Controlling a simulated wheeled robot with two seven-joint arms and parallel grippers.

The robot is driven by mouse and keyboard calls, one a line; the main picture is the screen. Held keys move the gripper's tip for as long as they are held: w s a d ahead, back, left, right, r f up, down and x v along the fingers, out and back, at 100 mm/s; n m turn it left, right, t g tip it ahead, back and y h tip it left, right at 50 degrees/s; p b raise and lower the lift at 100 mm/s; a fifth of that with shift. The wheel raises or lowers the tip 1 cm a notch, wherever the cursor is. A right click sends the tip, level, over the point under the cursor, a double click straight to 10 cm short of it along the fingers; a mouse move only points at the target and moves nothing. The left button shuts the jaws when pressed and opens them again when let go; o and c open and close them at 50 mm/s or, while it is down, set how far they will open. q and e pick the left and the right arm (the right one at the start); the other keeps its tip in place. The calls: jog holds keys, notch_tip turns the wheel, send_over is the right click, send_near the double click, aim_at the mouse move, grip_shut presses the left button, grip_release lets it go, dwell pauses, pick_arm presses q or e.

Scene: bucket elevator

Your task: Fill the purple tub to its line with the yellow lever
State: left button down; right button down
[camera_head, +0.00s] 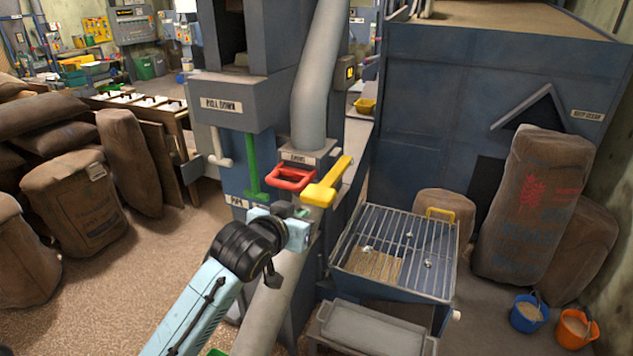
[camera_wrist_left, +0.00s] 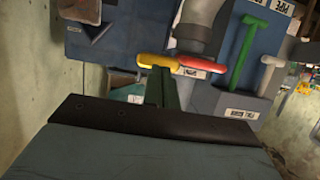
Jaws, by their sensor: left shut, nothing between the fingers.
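The yellow lever (camera_head: 327,182) sticks out of the machine at the foot of the grey pipe, beside a red handle (camera_head: 290,178). My left gripper (camera_head: 297,211) is just in front of and below these handles in the head view, shut and empty. In the left wrist view the fingers (camera_wrist_left: 163,88) point toward the yellow lever (camera_wrist_left: 157,61), with the red handle (camera_wrist_left: 206,64) to its right. I cannot tell whether the fingertips touch the lever. No purple tub shows in either view. My right gripper is out of view.
A green handle (camera_head: 253,170) and a white handle (camera_head: 219,148) are left of the red one. A grated hopper (camera_head: 344,258) stands to the right. Blue (camera_head: 527,314) and orange (camera_head: 574,330) buckets are on the floor at right. Sacks (camera_head: 75,208) fill the left; open floor lies before them.

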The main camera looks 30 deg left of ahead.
pick_arm(q)
notch_tip(320, 180, up, 8)
jog(key=s+t, duration=0.1)
jog(key=shift+s+d+r+p, duration=0.15)
jog(key=shift+s+d+p, duration=0.1)
jog(key=shift+s+p, duration=0.1)
jog(key=p, duration=0.2)
send_over(317, 197)
notch_tip(317, 197, down, 2)
notch_tip(317, 197, down, 3)
jog(key=shift+f, duration=0.8)
